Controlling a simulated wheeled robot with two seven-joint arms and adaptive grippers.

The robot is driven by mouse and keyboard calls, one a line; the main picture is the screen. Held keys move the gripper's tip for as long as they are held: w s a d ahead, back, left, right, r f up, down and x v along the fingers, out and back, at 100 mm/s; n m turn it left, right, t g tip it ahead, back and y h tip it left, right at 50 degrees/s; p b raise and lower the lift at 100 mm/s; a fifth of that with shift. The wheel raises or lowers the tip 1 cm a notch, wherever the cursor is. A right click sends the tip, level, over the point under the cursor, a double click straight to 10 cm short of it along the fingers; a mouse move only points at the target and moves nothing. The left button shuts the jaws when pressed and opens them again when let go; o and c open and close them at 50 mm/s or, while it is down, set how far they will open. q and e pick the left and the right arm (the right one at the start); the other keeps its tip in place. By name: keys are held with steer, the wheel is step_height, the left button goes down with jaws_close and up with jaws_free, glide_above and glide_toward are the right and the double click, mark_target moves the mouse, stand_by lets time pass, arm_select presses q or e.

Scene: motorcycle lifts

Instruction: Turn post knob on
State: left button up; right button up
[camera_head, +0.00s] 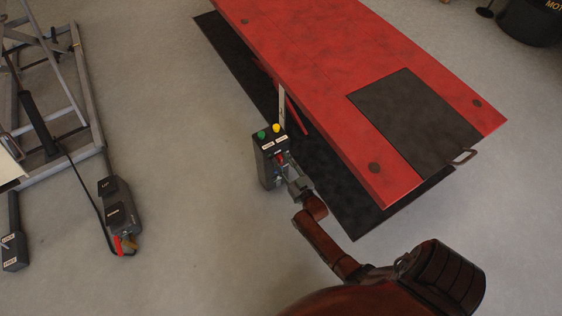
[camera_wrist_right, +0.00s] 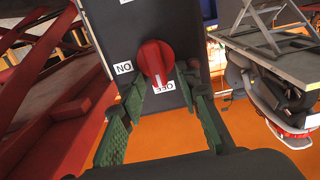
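The control post (camera_head: 264,167) is a dark box standing beside the red lift, with a green button (camera_head: 261,135) and a yellow button (camera_head: 276,128) on top. Its red knob (camera_head: 281,158) faces my right gripper (camera_head: 287,172). In the right wrist view the red knob (camera_wrist_right: 155,60) has a white mark pointing to the OFF label (camera_wrist_right: 164,87); the ON label (camera_wrist_right: 124,68) is at its left. My right gripper (camera_wrist_right: 163,90) is open, its green-padded fingers on either side of the knob's lower part. I cannot tell whether they touch it. My left gripper is not in view.
The red lift platform (camera_head: 330,75) lies right of the post, above a black base (camera_head: 245,80). A grey lift frame (camera_head: 85,90) and a dark pedal unit (camera_head: 120,215) are at the left. The grey floor between is clear.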

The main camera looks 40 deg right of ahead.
steer(key=shift+c, duration=0.2)
jaws_close()
